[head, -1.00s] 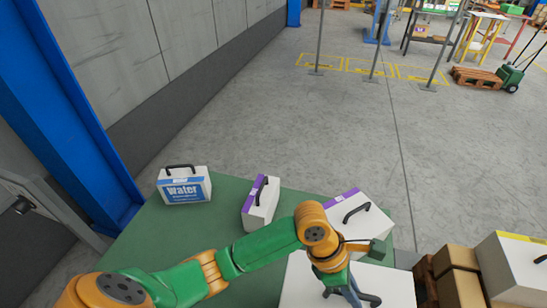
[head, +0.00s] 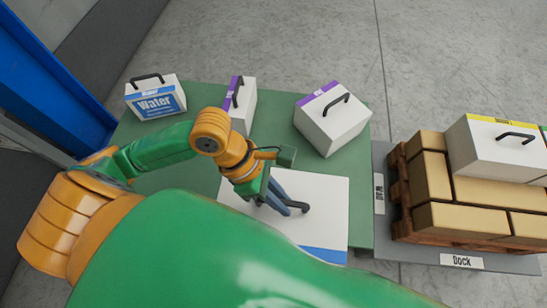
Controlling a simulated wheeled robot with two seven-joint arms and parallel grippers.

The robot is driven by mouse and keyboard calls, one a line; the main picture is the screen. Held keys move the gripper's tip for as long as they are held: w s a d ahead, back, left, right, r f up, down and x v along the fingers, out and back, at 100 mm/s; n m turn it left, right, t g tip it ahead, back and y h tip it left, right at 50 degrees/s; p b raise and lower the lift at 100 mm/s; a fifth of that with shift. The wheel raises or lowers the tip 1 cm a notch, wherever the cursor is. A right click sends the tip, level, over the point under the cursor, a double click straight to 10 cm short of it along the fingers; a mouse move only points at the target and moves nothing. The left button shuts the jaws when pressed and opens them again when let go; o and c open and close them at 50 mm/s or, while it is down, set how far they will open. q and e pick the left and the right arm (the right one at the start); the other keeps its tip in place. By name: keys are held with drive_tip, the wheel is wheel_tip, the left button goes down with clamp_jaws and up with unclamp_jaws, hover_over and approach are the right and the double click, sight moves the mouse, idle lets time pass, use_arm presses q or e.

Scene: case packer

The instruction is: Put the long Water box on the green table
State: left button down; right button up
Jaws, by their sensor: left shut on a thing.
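A large flat white box with a blue strip (head: 325,230) lies at the near right part of the green table (head: 205,100). It looks like the long Water box, but no lettering on it can be read. My left gripper (head: 285,207) is shut on the black handle on its top. Whether the box rests on the table or hangs just above it cannot be told. My arm hides its left and near parts. A smaller box with a blue Water label (head: 157,100) stands at the table's far left corner. My right gripper is not in view.
Two white boxes with purple strips stand on the table's far side, one narrow (head: 243,115) and one wider (head: 340,125). At the right, a pallet marked Dock holds brown cartons (head: 460,220) and a white box with a yellow strip (head: 490,152). A blue post (head: 50,90) rises at the left.

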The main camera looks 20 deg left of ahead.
sight(288, 175)
use_arm(q)
drive_tip(key=shift+w+a+f+b, duration=0.2)
drive_tip(key=shift+w+f+b, duration=0.45)
drive_tip(key=shift+w+b, duration=0.2)
drive_tip(key=w, duration=0.2)
drive_tip(key=w+a+f, duration=0.1)
drive_tip(key=w+f+b, duration=0.1)
drive_tip(key=w, duration=0.1)
drive_tip(key=shift+w+a+f, duration=0.1)
drive_tip(key=shift+w+a, duration=0.2)
drive_tip(key=w+a+f+b, duration=0.1)
drive_tip(key=w+f+b, duration=0.1)
drive_tip(key=w+f, duration=0.3)
wheel_tip(288, 175, down, 4)
drive_tip(key=shift+a+f, duration=0.1)
drive_tip(key=shift+a, duration=0.15)
drive_tip(key=c, duration=1)
unclamp_jaws()
drive_tip(key=shift+o, duration=0.8)
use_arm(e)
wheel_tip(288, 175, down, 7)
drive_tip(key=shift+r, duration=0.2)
